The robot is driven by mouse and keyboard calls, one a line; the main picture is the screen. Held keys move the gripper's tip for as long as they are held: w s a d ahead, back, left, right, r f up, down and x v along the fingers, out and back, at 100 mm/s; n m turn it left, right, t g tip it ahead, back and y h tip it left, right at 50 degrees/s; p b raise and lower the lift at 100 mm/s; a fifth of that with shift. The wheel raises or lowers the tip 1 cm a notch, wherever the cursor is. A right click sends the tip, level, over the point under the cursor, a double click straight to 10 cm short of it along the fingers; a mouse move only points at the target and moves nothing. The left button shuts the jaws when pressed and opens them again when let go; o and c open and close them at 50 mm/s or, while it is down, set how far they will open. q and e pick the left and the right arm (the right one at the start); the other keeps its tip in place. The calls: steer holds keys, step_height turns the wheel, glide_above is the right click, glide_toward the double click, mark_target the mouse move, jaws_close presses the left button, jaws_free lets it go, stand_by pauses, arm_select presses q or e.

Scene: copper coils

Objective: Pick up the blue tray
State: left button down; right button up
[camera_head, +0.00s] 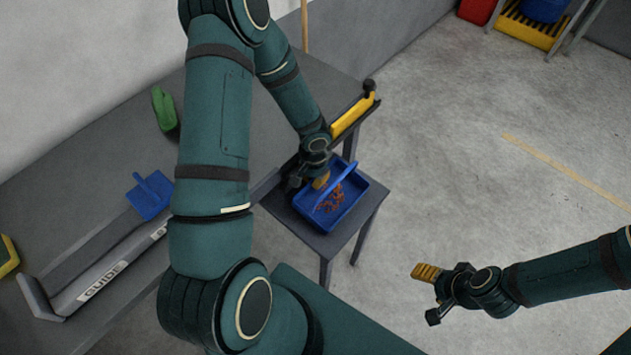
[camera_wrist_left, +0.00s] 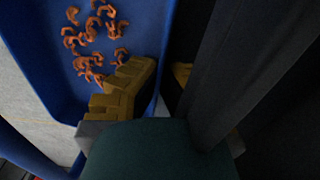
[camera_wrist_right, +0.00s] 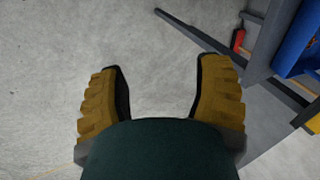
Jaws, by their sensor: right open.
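The blue tray (camera_head: 350,208) sits on a small grey table with orange-brown copper coils (camera_head: 331,198) inside. A blue bar like a handle (camera_head: 337,185) arches over it. My left gripper (camera_head: 320,182) is at the tray's left rim. In the left wrist view, its yellow fingers (camera_wrist_left: 158,78) close in on the tray wall (camera_wrist_left: 164,45), one inside the tray and one outside; the outer finger is mostly in shadow. My right gripper (camera_head: 430,290) is open and empty over the floor, away from the tray; its spread fingers show in the right wrist view (camera_wrist_right: 160,100).
The small table (camera_head: 338,238) adjoins a long grey table (camera_head: 90,185). A yellow bar (camera_head: 354,117) runs behind the tray. A guide channel (camera_head: 105,280), a blue scoop-like piece (camera_head: 150,195) and a green object (camera_head: 164,108) lie left. Floor (camera_head: 470,180) at right is clear.

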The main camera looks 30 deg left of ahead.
arm_select(q)
step_height(320, 180, up, 15)
steer(key=p, duration=0.4)
arm_select(e)
steer(key=r, duration=0.2)
steer(key=w+r, duration=0.1)
steer(key=r, duration=0.1)
steer(key=shift+d, duration=0.1)
steer(key=shift+w+r, duration=0.1)
steer(key=c, duration=0.3)
arm_select(q)
steer(key=d+r+n, duration=0.1)
steer(key=d+r, duration=0.6)
steer(key=d, duration=0.4)
steer(key=shift+w+r+n, duration=0.25)
steer(key=shift+w+n, duration=0.05)
steer(key=shift+w, duration=0.15)
arm_select(e)
steer(key=shift+d, duration=0.2)
steer(key=shift+c, duration=0.2)
